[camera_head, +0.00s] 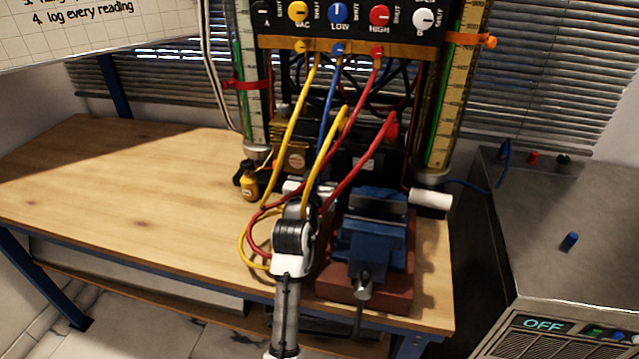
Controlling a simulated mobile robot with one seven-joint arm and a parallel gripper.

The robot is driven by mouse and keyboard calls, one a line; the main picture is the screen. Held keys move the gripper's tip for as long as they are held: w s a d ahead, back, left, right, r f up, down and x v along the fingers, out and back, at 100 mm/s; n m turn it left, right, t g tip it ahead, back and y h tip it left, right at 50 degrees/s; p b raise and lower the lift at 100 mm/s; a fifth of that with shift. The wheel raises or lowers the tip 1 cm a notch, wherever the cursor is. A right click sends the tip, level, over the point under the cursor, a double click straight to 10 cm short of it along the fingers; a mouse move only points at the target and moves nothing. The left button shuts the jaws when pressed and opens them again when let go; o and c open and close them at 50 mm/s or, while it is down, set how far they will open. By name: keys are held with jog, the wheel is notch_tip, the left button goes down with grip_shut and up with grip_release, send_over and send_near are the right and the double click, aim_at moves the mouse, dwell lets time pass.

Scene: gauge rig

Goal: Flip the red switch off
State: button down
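No part is clearly recognisable as a red switch. A red knob (379,15) marked HIGH sits on the black gauge panel (350,28), among yellow, blue and white knobs. A small red part (533,158) stands at the back of the grey machine (575,220) on the right. That machine's front display (543,324) reads OFF, beside a green button (593,330) and a blue one. My arm reaches up from the bottom centre. My gripper (300,188) is by the hoses left of the blue vise, partly hidden by my wrist, and its fingers cannot be made out.
A blue vise (372,235) on a red-brown base stands right beside my arm. Yellow, blue and red hoses (350,165) loop down from the panel near my gripper. The wooden bench (110,185) is clear on the left.

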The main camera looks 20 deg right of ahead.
dwell(0.3)
jog(key=c, duration=1.3)
grip_release()
jog(key=b+v, duration=0.1)
jog(key=v, duration=0.3)
jog(key=b+v, duration=0.1)
jog(key=v, duration=0.4)
jog(key=b+v, duration=0.2)
jog(key=v, duration=0.2)
jog(key=shift+s+a+f, duration=0.25)
jog(key=shift+s+f, duration=0.05)
jog(key=shift+s, duration=0.05)
